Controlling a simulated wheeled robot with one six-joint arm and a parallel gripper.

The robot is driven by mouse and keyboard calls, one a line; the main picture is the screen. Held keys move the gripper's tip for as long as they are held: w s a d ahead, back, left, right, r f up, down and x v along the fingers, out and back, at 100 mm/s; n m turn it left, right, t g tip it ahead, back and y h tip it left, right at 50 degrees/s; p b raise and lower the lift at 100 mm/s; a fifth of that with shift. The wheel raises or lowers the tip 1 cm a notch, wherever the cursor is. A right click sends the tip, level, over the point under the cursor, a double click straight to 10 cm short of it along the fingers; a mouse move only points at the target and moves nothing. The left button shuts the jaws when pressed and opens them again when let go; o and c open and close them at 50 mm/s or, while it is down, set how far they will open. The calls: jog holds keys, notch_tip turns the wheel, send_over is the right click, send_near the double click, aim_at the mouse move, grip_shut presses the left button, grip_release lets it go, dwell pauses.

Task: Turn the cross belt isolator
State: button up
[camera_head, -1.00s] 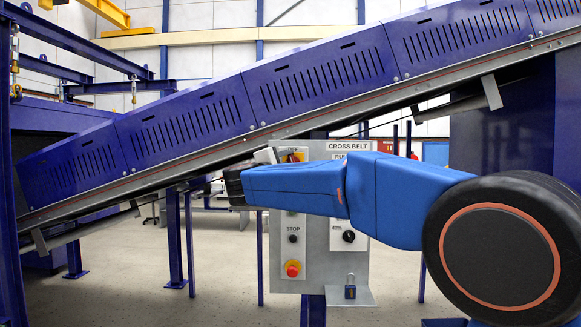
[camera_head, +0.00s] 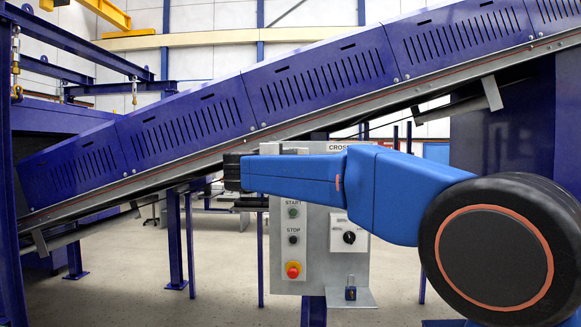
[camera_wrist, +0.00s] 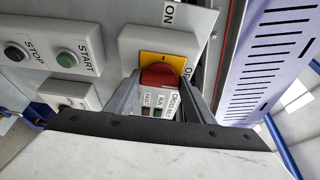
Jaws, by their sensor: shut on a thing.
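The cross belt isolator (camera_wrist: 160,76) is a red rotary handle on a yellow plate, on a light grey box. It shows in the wrist view, just above the middle. My gripper (camera_wrist: 162,82) has its two grey fingers on either side of the red handle and is shut on it. The lower part of the handle is partly hidden between the fingers. In the head view the isolator is hidden behind my blue arm, against the grey control panel (camera_head: 318,250).
The panel carries a green START button (camera_head: 293,213), a black STOP button (camera_head: 293,240), a red emergency stop (camera_head: 293,270) and a black dial (camera_head: 349,237). A padlock (camera_head: 350,291) sits on the lower ledge. The blue sloping conveyor (camera_head: 250,105) runs close above the panel.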

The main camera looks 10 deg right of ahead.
jog(key=shift+f, duration=0.1)
jog(key=o, duration=1.1)
jog(key=shift+c, duration=0.2)
jog(key=v, duration=1.7)
jog(key=shift+a, duration=0.2)
jog(key=shift+s, duration=0.1)
